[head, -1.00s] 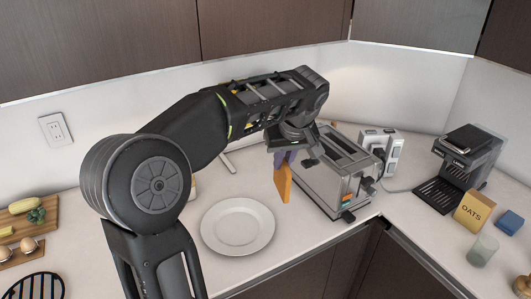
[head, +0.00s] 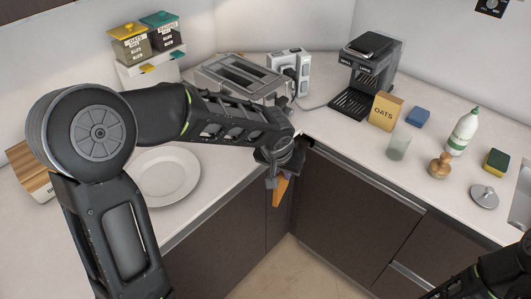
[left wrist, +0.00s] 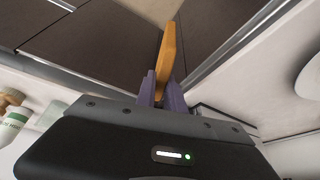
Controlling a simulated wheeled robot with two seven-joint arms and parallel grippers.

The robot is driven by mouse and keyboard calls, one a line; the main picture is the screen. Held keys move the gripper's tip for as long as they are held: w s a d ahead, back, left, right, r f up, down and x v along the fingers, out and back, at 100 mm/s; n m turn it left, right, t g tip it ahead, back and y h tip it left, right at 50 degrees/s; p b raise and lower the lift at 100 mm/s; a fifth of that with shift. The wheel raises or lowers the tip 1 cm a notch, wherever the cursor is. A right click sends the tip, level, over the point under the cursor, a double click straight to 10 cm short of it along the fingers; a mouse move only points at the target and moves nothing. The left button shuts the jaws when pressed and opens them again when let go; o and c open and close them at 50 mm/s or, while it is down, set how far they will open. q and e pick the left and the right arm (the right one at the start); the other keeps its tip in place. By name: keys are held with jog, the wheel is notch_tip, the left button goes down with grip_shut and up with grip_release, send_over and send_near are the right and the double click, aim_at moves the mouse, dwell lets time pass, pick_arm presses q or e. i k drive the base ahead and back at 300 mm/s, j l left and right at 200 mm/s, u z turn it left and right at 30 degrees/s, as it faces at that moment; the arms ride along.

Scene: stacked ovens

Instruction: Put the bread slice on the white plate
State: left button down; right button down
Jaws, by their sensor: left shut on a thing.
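The bread slice (head: 280,190) is a flat orange-brown piece held in my left gripper (head: 273,176). It hangs tilted in front of the dark cabinets, past the counter's front edge. In the left wrist view, the slice (left wrist: 167,55) stands between the purple fingers of the left gripper (left wrist: 161,94). The white plate (head: 168,177) lies empty on the counter to the left of the slice, partly hidden by my left arm. Part of a white round rim, likely the plate (left wrist: 312,76), shows at the right of the wrist view. My right gripper is not visible.
The toaster (head: 240,72) stands behind my left arm. The coffee machine (head: 368,75), oats box (head: 385,111), glass (head: 398,146) and white bottle (head: 462,132) stand on the right counter. Part of my right arm shows at the lower right. Open floor lies below the corner.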

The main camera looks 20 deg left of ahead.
aim_at(163, 183)
jog(key=i+l, duration=0.1)
jog(key=l, duration=0.6)
jog(key=i+l+u, duration=0.1)
jog(key=l, duration=0.55)
jog(key=u, duration=1.05)
